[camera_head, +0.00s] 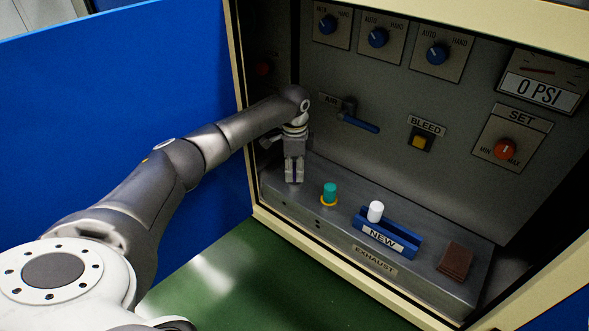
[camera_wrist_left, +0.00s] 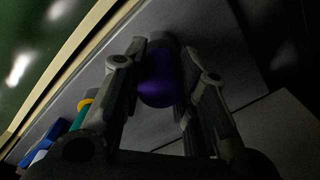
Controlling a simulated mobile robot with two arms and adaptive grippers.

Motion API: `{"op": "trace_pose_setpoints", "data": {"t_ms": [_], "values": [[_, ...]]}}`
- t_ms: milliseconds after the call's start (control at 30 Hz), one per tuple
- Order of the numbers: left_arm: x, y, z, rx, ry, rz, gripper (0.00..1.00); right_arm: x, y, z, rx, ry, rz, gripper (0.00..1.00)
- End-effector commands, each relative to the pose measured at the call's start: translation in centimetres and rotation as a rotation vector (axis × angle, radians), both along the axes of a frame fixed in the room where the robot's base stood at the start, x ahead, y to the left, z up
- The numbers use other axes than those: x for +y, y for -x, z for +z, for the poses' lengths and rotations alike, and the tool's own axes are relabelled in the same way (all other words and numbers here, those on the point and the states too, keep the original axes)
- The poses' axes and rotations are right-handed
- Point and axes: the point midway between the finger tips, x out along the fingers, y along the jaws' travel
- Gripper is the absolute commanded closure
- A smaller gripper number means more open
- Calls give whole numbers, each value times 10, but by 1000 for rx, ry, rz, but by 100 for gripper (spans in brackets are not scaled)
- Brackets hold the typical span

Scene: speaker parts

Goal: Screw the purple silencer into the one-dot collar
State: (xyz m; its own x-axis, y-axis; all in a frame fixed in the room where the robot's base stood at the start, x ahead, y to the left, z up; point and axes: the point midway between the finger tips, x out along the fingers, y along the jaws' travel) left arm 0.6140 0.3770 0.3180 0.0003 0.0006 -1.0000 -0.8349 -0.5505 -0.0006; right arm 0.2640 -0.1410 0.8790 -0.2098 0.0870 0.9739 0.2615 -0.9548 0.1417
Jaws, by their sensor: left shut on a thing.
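My left gripper (camera_head: 293,180) points down at the left end of the grey exhaust block. It also shows in the left wrist view (camera_wrist_left: 163,62), its fingers on both sides of the purple silencer (camera_wrist_left: 158,88), which it is shut on. In the head view the gripper hides the silencer. A grey rounded part shows just past the silencer in the wrist view; I cannot tell whether it is the collar, and no dot marks are readable. My right gripper is not in view.
A teal silencer (camera_head: 330,190) stands in a yellow collar (camera_head: 328,203) just right of the gripper. A blue NEW rack (camera_head: 400,240) holds a white silencer (camera_head: 375,211). A brown pad (camera_head: 455,262) lies further right. A blue AIR lever (camera_head: 360,123) is on the panel above.

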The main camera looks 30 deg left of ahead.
Motion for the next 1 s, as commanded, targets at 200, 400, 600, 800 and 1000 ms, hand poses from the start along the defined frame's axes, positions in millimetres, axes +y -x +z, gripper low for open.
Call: {"op": "trace_pose_setpoints", "data": {"t_ms": [200,400,600,800,1000], "values": [[0,0,-1,0,1,-263,96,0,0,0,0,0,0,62],[0,0,-1,0,1,-506,96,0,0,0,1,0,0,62],[0,0,-1,0,0,-746,96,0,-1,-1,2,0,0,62],[1,0,-1,0,-1,-880,96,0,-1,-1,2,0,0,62],[1,0,-1,0,-1,-887,96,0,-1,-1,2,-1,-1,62]]}}
